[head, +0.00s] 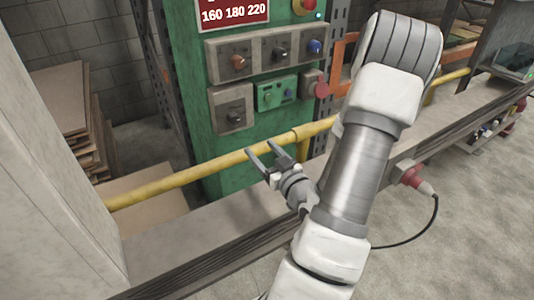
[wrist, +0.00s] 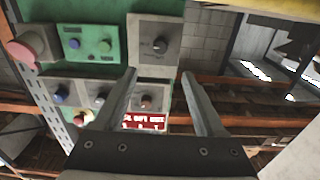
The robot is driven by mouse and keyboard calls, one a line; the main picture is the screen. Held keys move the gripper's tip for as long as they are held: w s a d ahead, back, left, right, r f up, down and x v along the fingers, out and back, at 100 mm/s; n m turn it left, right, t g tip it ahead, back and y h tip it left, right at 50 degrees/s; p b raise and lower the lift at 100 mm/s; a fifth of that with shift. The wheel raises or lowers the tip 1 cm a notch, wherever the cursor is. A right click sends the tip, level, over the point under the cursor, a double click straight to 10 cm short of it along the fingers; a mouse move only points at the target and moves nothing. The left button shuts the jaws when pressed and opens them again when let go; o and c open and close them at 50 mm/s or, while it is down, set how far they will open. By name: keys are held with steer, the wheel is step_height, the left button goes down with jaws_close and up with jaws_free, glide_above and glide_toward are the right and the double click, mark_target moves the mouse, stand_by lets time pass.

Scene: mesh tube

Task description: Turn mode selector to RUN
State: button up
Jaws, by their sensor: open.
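Several controls sit on a green column, and their labels are too small to read, so I cannot tell which is the mode selector. A dark rotary knob (head: 235,116) is on a grey box at lower left; it also shows in the wrist view (wrist: 160,45). In the wrist view the dark knob appears just beyond the gap between the fingertips (wrist: 158,73).
A yellow rail (head: 190,175) runs across in front of the column, close to my gripper. A small green box (head: 277,92) with buttons and a red mushroom button (head: 322,90) sit right of the dark knob. A pale block (head: 50,150) stands at left.

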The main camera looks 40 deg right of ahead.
steer(key=shift+p+v, duration=1.15)
steer(key=shift+p, duration=1.15)
